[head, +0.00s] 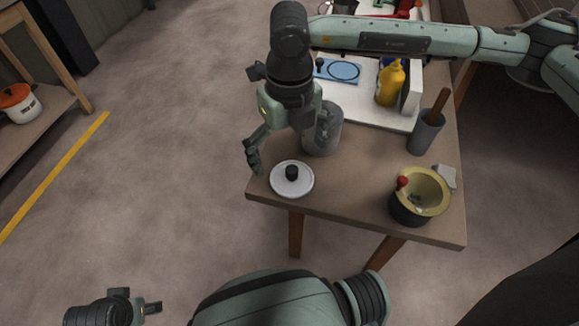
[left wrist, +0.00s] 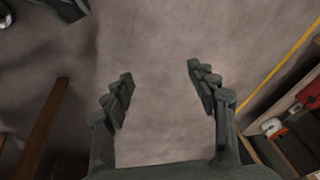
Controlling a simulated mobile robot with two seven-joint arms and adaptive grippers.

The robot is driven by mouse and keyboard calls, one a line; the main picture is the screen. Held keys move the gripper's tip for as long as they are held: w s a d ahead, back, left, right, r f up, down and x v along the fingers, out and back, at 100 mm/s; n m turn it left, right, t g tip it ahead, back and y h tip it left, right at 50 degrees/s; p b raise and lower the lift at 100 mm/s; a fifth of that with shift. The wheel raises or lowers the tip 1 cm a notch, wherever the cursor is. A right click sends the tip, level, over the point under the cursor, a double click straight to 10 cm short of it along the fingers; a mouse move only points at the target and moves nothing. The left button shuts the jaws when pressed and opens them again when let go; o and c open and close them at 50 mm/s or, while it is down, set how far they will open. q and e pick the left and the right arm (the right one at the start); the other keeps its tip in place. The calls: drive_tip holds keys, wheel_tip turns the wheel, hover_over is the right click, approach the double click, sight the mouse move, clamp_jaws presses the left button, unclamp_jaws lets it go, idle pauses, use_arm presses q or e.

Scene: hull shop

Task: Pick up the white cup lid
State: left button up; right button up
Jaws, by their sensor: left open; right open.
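The white cup lid (head: 279,186), a round white disc with a dark knob on top, lies flat near the left front corner of the wooden table (head: 340,207). My right gripper (head: 288,154) is open above and just behind the lid, pointing down, with nothing seen between its fingers. Its height above the lid is hard to judge. My left gripper (left wrist: 160,75) is open and empty over bare floor in the left wrist view; it also shows at the lower left in the head view.
A grey cylindrical container (head: 325,141) stands right behind my right gripper, partly hidden. A dark pot with a gold rim (head: 405,208), a grey holder with a wooden handle (head: 424,134) and a yellow bottle (head: 390,84) stand further right. Clear tabletop lies between lid and pot.

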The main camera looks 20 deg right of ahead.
sight(293, 170)
drive_tip(key=f, duration=0.4)
drive_tip(key=shift+d+f+p, duration=0.3)
drive_tip(key=shift+f, duration=0.45)
drive_tip(key=c, duration=1.2)
use_arm(q)
drive_tip(key=shift+w+f, duration=0.1)
drive_tip(key=shift+f, duration=0.6)
use_arm(e)
drive_tip(key=c, duration=0.3)
drive_tip(key=shift+f, duration=0.1)
drive_tip(key=shift+c, duration=0.3)
